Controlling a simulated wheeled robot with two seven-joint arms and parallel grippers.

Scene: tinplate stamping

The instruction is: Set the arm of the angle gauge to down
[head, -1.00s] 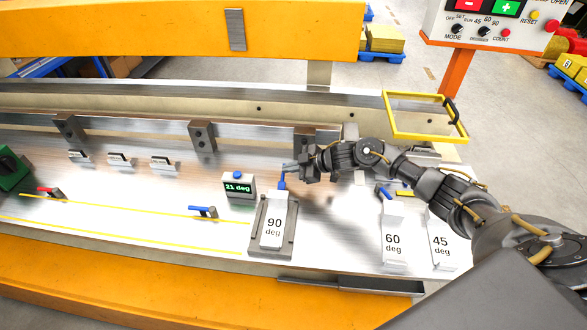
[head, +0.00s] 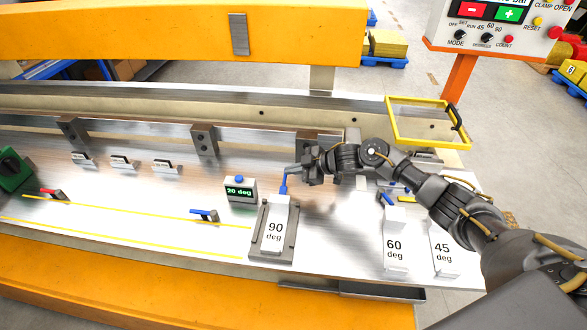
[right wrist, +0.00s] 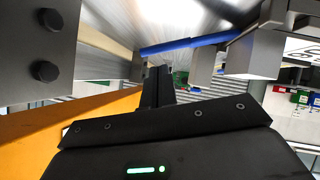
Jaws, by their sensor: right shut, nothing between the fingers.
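The angle gauge is a small grey box with a green readout of 20 deg (head: 240,191) and a blue knob on top. Right of it, a block marked 90 deg (head: 275,235) sits on a dark base, with a blue arm (head: 284,183) standing up at its far end. My right gripper (head: 291,169) is shut and empty, its tips at the top of that blue arm. In the right wrist view the blue arm (right wrist: 190,43) lies across, just beyond the shut fingers (right wrist: 155,88); contact is not clear. My left gripper is not in view.
Blocks marked 60 deg (head: 395,245) and 45 deg (head: 442,250) stand at the right, near my right arm. Dark clamp blocks (head: 204,140) line the back rail. A red-handled piece (head: 52,194) and a blue-handled piece (head: 204,214) lie on the left. The bed between them is mostly clear.

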